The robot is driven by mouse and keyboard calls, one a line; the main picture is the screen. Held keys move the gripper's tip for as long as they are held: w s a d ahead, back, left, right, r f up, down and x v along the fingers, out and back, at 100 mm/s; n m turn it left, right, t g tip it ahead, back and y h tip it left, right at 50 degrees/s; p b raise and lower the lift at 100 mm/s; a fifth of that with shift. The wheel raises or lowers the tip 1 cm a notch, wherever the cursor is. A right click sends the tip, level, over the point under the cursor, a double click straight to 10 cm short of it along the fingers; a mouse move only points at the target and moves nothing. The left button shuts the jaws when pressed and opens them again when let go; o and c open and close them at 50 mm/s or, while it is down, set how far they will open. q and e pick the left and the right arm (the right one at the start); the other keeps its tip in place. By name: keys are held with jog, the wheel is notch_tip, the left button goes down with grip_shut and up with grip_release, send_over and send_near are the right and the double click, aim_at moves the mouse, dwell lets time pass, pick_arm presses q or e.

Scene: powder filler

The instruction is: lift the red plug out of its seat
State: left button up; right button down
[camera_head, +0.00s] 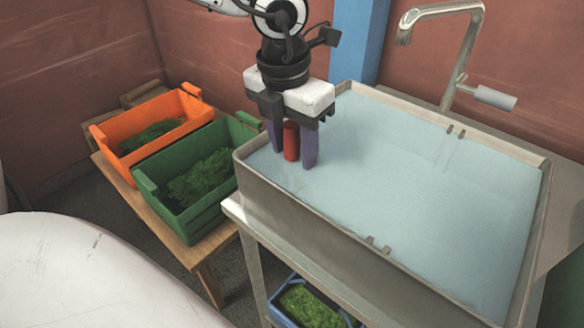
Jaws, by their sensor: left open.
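The red plug (291,141) stands upright at the left end of the sink basin (330,235), and its top part shows above the pale blue water (420,180). Its lower end and its seat are hidden. My left gripper (293,160) points down over the basin's left end. Its two purple fingers are apart, one on each side of the plug. I cannot tell whether the fingers touch it. My right gripper is not in view.
A tap (455,55) rises behind the basin. An orange crate (140,133) and a green crate (205,170) of greens stand on a wooden bench at left. A blue crate (300,308) sits below the basin. A blue post (360,40) stands behind.

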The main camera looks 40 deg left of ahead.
pick_arm(q)
grip_shut()
jog(key=shift+r, duration=0.2)
notch_tip(320, 180, up, 18)
dwell(0.5)
jog(key=shift+f, duration=0.15)
